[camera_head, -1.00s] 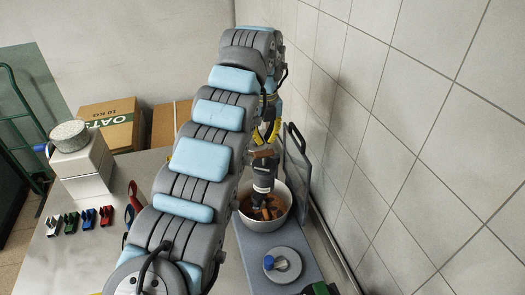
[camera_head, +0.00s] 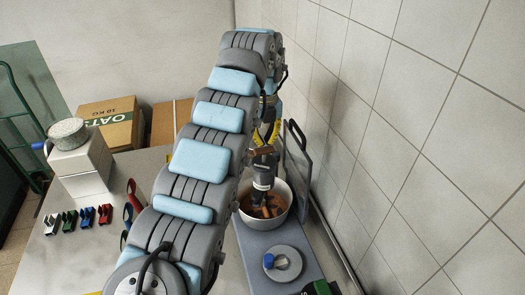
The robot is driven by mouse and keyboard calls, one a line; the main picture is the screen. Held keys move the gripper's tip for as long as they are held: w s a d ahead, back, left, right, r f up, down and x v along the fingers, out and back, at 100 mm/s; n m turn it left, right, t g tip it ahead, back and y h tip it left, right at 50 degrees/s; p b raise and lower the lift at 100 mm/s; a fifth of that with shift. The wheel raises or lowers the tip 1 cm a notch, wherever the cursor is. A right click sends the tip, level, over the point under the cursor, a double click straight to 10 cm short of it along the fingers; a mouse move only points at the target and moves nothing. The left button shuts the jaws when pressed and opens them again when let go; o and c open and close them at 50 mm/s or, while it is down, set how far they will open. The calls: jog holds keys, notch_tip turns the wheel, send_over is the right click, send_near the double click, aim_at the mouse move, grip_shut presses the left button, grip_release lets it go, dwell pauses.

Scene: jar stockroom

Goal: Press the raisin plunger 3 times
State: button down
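My arm reaches across the table to the white bowl (camera_head: 284,217) near the tiled wall. I cannot make out a plunger marked for raisins. A blue knob (camera_head: 268,261) sits on a round grey disc (camera_head: 287,275) in front of the bowl.
The bowl and disc stand on a blue-grey strip (camera_head: 255,245) beside a dark upright panel (camera_head: 297,160). A green object (camera_head: 320,288) is at the bottom edge.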

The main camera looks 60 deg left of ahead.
aim_at(264, 149)
jog(key=shift+f+b, duration=1.9)
jog(key=shift+f, duration=0.6)
jog(key=shift+r, duration=0.1)
jog(key=shift+r+p, duration=2.05)
jog(key=shift+r, duration=1.2)
jog(key=shift+r+p, duration=1.55)
jog(key=shift+r, duration=0.45)
